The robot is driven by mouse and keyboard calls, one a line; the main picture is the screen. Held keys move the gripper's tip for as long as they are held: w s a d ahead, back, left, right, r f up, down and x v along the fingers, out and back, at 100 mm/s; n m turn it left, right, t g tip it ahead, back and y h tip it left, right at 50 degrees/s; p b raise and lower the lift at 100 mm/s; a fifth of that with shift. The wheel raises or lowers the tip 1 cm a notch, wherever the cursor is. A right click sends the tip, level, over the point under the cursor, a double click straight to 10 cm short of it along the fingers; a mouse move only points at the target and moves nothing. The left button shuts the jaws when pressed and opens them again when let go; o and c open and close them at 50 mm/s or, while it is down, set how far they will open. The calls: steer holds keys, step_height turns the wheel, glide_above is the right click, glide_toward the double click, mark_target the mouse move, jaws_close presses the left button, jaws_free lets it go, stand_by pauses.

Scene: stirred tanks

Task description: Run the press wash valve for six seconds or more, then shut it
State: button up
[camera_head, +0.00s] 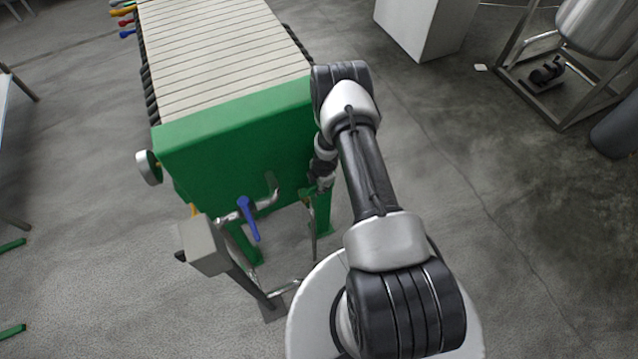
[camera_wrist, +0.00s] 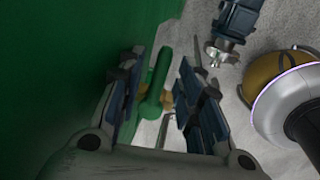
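The green press (camera_head: 235,140) with its stack of pale plates fills the left middle of the head view. In the wrist view, a green lever handle (camera_wrist: 157,78) on a brass-coloured valve body (camera_wrist: 168,100) lies between the fingers of my gripper (camera_wrist: 160,64). My gripper is open, one finger on each side of the lever. I cannot tell whether either finger touches it. In the head view my gripper (camera_head: 320,180) is small, dark and low at the press's right front corner. No label shows which valve is the wash valve.
A blue lever (camera_head: 248,216) on a pipe and a grey box (camera_head: 203,245) on a post stand before the press. A round gauge (camera_head: 148,168) is on its left. The press's green wall (camera_wrist: 50,70) is close at left in the wrist view.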

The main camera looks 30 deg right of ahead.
steer(key=shift+r, duration=0.1)
step_height(320, 180, up, 12)
steer(key=s, duration=0.2)
steer(key=shift+s+f, duration=0.2)
steer(key=shift+f, duration=0.05)
steer(key=shift+s+b, duration=0.15)
steer(key=shift+b, duration=0.35)
steer(key=s+a+r+b, duration=0.1)
steer(key=s+r+b, duration=0.1)
steer(key=s+b, duration=0.3)
steer(key=shift+s+b, duration=0.3)
steer(key=shift+b, duration=0.55)
steer(key=shift+a, duration=0.1)
stand_by(0.3)
